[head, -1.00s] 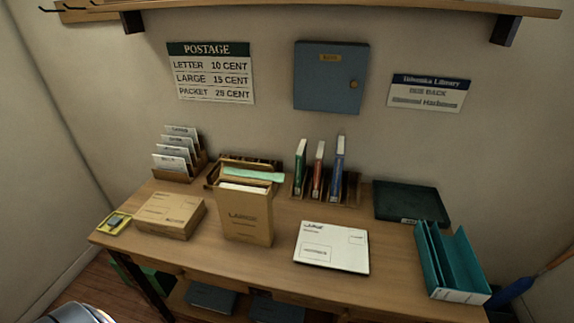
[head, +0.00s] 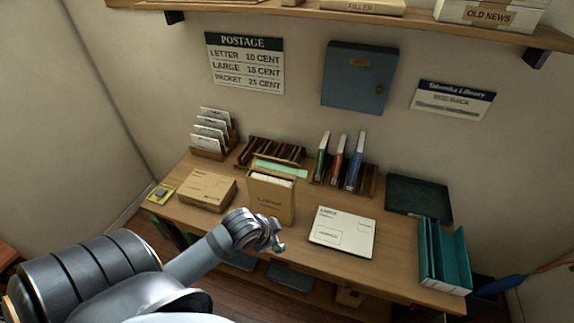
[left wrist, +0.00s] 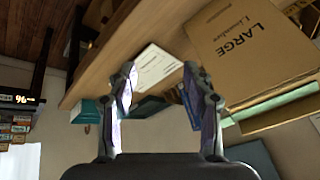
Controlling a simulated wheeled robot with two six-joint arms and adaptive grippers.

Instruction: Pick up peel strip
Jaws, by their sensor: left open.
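A pale green strip (head: 282,169) shows along the top opening of the upright brown LARGE envelope (head: 270,200); I cannot tell for sure that it is the peel strip. In the left wrist view, which is turned over, the LARGE envelope (left wrist: 240,45) is at the upper right, with the pale green strip (left wrist: 275,104) along its edge. My left gripper (head: 277,236) is open and empty, in front of and below the envelope at the table's front edge. It also shows in the left wrist view (left wrist: 158,75), apart from the envelope. My right gripper is not in view.
On the table (head: 390,270) a brown parcel (head: 207,190) lies left of the envelope and a white LARGE mailer (head: 342,232) right of it. Upright books (head: 340,160) stand behind. A teal file holder (head: 443,255) is at the right end.

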